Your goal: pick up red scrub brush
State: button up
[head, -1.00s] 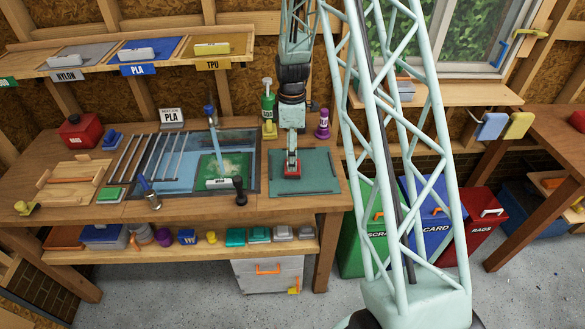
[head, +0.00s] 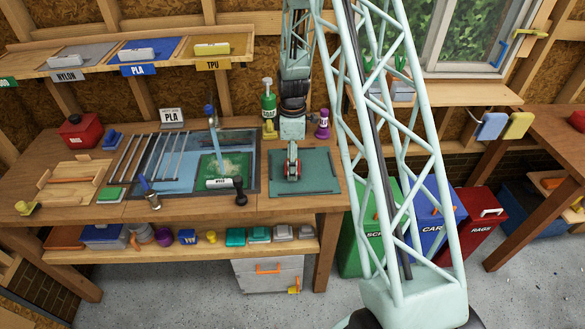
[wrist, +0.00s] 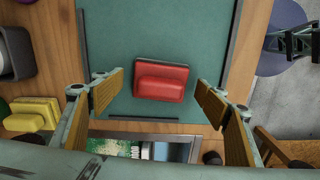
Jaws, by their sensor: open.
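The red scrub brush (wrist: 160,83) lies on the teal mat (wrist: 120,50) in the wrist view, a red block with a raised grip on its near side. My gripper (wrist: 157,98) is open, one finger to the left and one to the right of the brush, both apart from it in the picture. In the head view my gripper (head: 292,175) hangs over the teal mat (head: 318,183) on the workbench, right of the sink. Only a little of the brush shows there, mostly hidden by the gripper. The height between fingers and brush is hard to tell.
The sink (head: 258,165) lies left of the mat. A green bottle (head: 268,103) and a purple bottle (head: 322,126) stand behind it, near my arm. A dark-handled tool (head: 240,190) is left of the mat.

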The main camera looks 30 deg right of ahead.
jog(key=shift+c, duration=0.7)
jog(key=c, duration=0.9)
jog(key=shift+r, duration=1.65)
jog(key=shift+s+r, duration=0.1)
jog(key=shift+s, duration=0.15)
jog(key=s+a, duration=0.1)
jog(key=s, duration=0.4)
jog(key=s+r+b, duration=0.1)
jog(key=s, duration=0.4)
jog(key=s+a, duration=0.1)
jog(key=s, duration=0.4)
jog(key=shift+s+a+r+b, duration=0.15)
jog(key=shift+a+r+b, duration=0.1)
jog(key=shift+a+b, duration=0.1)
